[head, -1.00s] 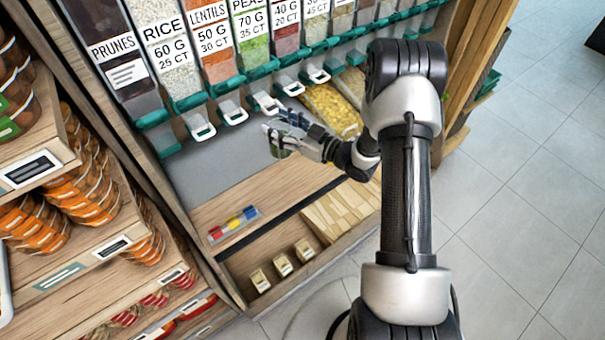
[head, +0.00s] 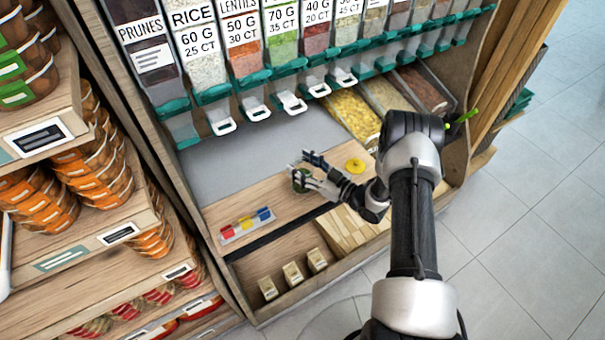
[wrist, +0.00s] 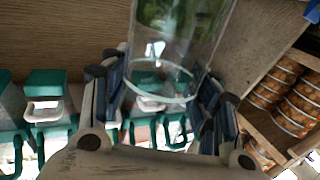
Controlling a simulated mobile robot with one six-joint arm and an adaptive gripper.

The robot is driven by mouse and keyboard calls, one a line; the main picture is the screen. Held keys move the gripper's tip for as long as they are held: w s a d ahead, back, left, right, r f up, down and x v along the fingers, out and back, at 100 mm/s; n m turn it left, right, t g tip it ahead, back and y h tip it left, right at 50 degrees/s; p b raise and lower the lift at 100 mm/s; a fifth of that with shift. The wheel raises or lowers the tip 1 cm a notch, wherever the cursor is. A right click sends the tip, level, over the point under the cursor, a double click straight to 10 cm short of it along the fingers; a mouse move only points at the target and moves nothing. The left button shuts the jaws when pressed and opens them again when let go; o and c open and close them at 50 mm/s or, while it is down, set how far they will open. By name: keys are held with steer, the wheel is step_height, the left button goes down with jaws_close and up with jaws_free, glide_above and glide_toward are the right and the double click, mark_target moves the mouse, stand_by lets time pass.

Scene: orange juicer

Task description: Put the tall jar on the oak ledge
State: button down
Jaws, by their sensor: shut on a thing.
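The tall jar (wrist: 180,40) is a clear glass cylinder with something green inside, in the wrist view. In the head view only a small dark green part of it (head: 300,181) shows between my fingers. My gripper (head: 306,171) is shut around the jar, with a blue-padded finger on each side of the glass in the wrist view (wrist: 165,98). The oak ledge (head: 225,210) is the wooden strip below the dispensers. The jar is over or on this ledge; I cannot tell whether it touches the wood.
A small tray of red, yellow and blue pieces (head: 247,225) lies left of my gripper on the ledge. A yellow disc (head: 355,166) lies to the right. Dispensers with white handles (head: 290,103) hang behind. Jar shelves (head: 95,235) stand at the left. Bare ledge shows around the gripper.

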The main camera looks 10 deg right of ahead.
steer(key=shift+f+b, duration=0.4)
steer(key=shift+f, duration=1.15)
steer(key=shift+f, duration=0.1)
steer(key=shift+f, duration=0.15)
steer(key=c, duration=0.6)
jaws_free()
